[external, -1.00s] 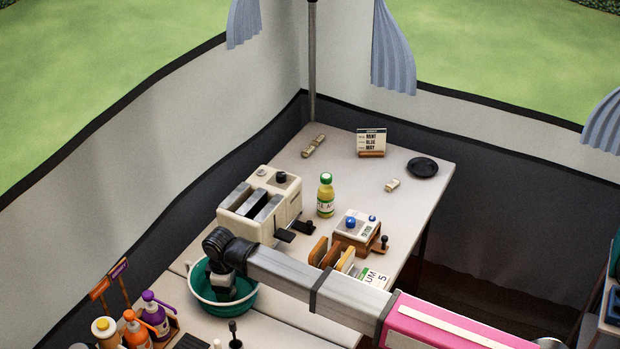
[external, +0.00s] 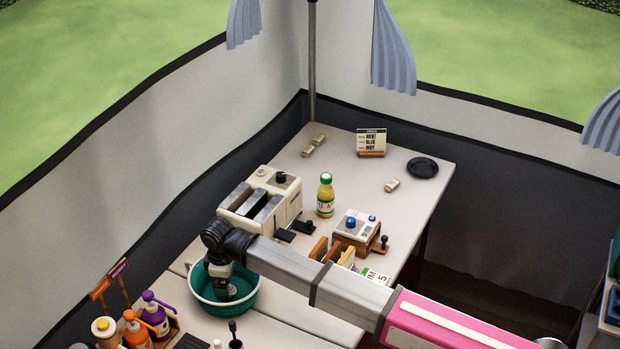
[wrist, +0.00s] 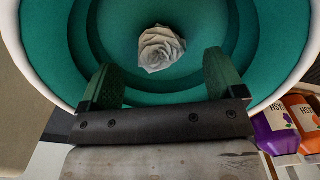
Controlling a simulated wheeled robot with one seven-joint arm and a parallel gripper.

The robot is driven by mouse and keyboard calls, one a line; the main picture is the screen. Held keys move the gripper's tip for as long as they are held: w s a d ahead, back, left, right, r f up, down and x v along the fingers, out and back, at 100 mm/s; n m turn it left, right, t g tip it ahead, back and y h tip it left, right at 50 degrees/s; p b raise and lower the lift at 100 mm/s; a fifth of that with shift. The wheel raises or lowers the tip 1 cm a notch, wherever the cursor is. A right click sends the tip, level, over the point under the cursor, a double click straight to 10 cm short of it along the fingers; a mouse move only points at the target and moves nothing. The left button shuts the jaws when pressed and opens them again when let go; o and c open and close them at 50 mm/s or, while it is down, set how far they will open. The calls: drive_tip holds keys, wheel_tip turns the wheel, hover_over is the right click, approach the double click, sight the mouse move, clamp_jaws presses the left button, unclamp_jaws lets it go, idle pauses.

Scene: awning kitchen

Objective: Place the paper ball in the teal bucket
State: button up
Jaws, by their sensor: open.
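The teal bucket (external: 248,298) stands on the counter at the lower left of the external view, below the end of my arm. In the wrist view the bucket (wrist: 85,35) fills most of the picture, with a pale rim. The paper ball (wrist: 161,48), crumpled and whitish, shows inside the bucket's outline, against its teal floor. My gripper (wrist: 162,85) is open, its two green-tinted fingers apart, and the ball shows beyond and between the fingertips, not gripped. In the external view my gripper (external: 228,290) points down over the bucket, and the ball cannot be made out there.
A purple bottle (external: 155,315) and an orange bottle (external: 136,330) stand left of the bucket. A white toaster (external: 262,200) stands behind it. The counter's far end is mostly clear.

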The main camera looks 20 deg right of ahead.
wheel_tip(320, 180, up, 9)
drive_tip(key=shift+f, duration=0.15)
idle(0.5)
